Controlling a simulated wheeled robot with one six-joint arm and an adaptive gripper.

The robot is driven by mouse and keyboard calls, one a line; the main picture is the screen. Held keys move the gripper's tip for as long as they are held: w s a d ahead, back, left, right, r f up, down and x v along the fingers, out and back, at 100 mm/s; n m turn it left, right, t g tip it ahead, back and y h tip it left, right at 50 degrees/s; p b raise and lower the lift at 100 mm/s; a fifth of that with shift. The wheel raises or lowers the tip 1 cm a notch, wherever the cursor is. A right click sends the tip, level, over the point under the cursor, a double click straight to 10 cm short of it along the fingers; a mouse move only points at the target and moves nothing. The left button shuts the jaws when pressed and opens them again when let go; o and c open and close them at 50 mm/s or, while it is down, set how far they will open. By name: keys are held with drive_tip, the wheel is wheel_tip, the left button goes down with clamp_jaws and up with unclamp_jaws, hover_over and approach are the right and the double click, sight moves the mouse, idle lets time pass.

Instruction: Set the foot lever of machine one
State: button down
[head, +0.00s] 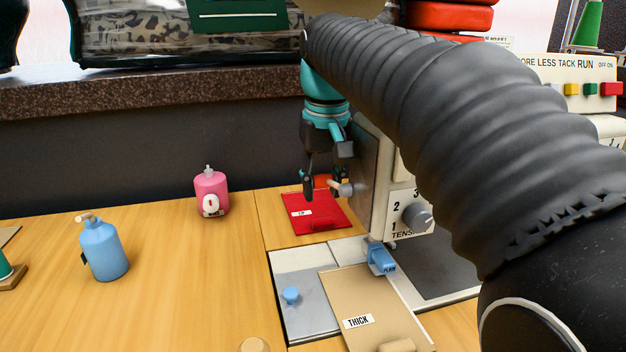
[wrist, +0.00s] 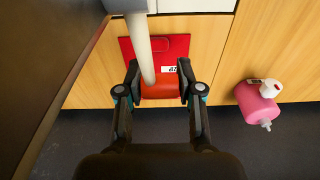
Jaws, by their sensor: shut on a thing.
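The sewing machine (head: 372,185) is a cream body with a TENSION dial (head: 417,216) and a blue foot tagged PLAIN (head: 381,259). A pale lever rod (head: 338,186) sticks out from its side. It also shows in the wrist view (wrist: 145,50), running down to an orange-red end piece (wrist: 160,88) between my fingertips. My gripper (head: 326,185) is shut on this lever end, above a red pad (head: 312,217) with a white label. The pad also shows in the wrist view (wrist: 180,48). My dark ribbed arm hides much of the machine.
A pink bottle (head: 211,192) and a blue bottle (head: 104,250) stand on the wooden table, left. A tan THICK card (head: 370,305) lies in front. Bagged comforters (head: 150,30) sit on the ledge behind. A button panel (head: 575,80) is at right. The table's middle-left is clear.

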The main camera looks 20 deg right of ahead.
drive_tip(key=c, duration=0.7)
unclamp_jaws()
drive_tip(key=r, duration=0.4)
drive_tip(key=s+r, duration=0.1)
drive_tip(key=r, duration=0.7)
drive_tip(key=shift+s, duration=0.2)
drive_tip(key=shift+a, duration=0.1)
